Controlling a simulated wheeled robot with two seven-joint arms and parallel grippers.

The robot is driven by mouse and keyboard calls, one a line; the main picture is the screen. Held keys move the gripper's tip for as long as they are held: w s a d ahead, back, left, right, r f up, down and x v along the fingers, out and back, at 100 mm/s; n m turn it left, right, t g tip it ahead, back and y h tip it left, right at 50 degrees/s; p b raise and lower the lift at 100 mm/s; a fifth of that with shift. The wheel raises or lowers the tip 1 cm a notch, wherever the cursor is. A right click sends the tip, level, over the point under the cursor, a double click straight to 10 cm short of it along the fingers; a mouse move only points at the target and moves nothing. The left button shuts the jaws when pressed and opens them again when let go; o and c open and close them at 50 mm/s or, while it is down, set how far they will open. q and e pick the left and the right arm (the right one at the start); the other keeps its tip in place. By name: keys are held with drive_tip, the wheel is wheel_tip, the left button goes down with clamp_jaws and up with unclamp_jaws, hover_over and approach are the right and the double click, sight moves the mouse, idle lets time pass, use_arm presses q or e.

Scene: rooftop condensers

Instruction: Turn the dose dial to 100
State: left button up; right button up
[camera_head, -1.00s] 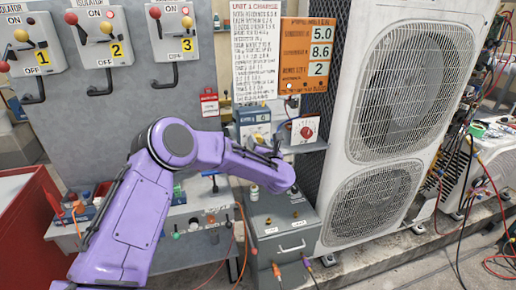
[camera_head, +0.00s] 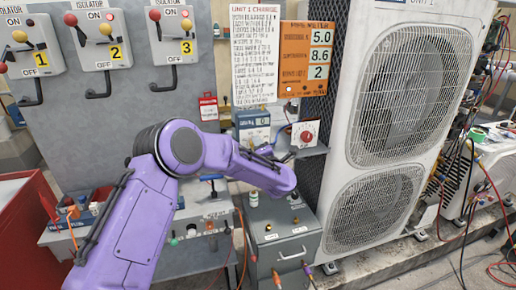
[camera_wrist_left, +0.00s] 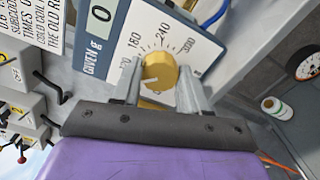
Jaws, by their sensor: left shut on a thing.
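The dose dial (camera_wrist_left: 159,71) is a round yellow knob on a white scale plate, seen in the left wrist view. Numbers including 180, 240 and 300 run around it; the lower ones are partly hidden. My left gripper (camera_wrist_left: 160,86) has one finger on each side of the knob and is shut on it. The dosing unit (camera_wrist_left: 107,32) is blue-edged, and its "GIVEN g" display reads 0. The unit also shows in the head view (camera_head: 252,119), where my left gripper (camera_head: 271,155) hides the knob. I cannot read the pointer setting clearly. My right gripper is out of view.
A second dial with a red knob (camera_head: 306,136) stands just right of the dosing unit. A grey case (camera_head: 284,238) with a small bottle (camera_head: 253,197) on top is below my forearm. The condenser (camera_head: 405,120) stands close on the right. An orange readout board (camera_head: 307,57) hangs above.

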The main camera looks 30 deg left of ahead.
use_arm(q)
drive_tip(key=shift+d+f+m, duration=0.1)
drive_tip(key=shift+m, duration=0.4)
drive_tip(key=o, duration=1.1)
drive_tip(key=shift+c, duration=0.2)
drive_tip(key=b+v, duration=0.3)
drive_tip(key=v, duration=0.7)
drive_tip(key=shift+s+d, duration=0.2)
